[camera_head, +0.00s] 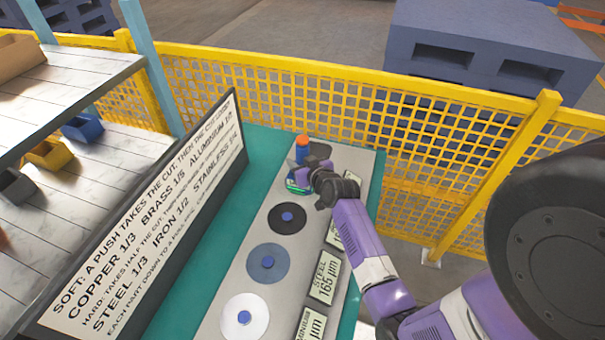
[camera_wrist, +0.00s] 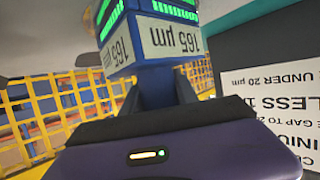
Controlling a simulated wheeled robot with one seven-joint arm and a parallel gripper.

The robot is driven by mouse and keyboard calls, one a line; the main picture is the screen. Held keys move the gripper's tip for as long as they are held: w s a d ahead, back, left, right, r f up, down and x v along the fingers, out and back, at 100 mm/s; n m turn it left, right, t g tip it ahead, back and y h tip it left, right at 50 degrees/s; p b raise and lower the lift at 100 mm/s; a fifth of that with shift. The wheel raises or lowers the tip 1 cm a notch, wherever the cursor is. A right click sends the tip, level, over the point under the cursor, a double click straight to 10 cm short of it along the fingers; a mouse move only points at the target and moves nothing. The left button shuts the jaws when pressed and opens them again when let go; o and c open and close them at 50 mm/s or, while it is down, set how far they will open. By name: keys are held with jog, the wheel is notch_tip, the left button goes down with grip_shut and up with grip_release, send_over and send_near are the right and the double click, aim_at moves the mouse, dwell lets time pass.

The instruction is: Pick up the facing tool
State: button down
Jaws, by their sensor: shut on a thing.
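The facing tool (camera_head: 302,153) is a blue upright piece with an orange top and a green-lit lower part. It is at the far end of the grey strip on the bench. My gripper (camera_head: 312,173) is shut on it from the right. In the wrist view the facing tool (camera_wrist: 172,46) fills the upper middle, with green bars and white panels reading "165 µm", upside down.
Dark (camera_head: 287,219), grey-blue (camera_head: 268,263) and white (camera_head: 245,317) discs lie along the grey strip, with label plates (camera_head: 324,277) to their right. A tall instruction board (camera_head: 150,225) stands left. A yellow mesh fence (camera_head: 340,110) runs behind the green bench (camera_head: 262,140).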

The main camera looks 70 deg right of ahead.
jog(key=shift+w+r, duration=0.1)
jog(key=shift+r, duration=0.75)
notch_tip(320, 180, up, 18)
jog(key=b, duration=0.1)
jog(key=shift+r, duration=0.25)
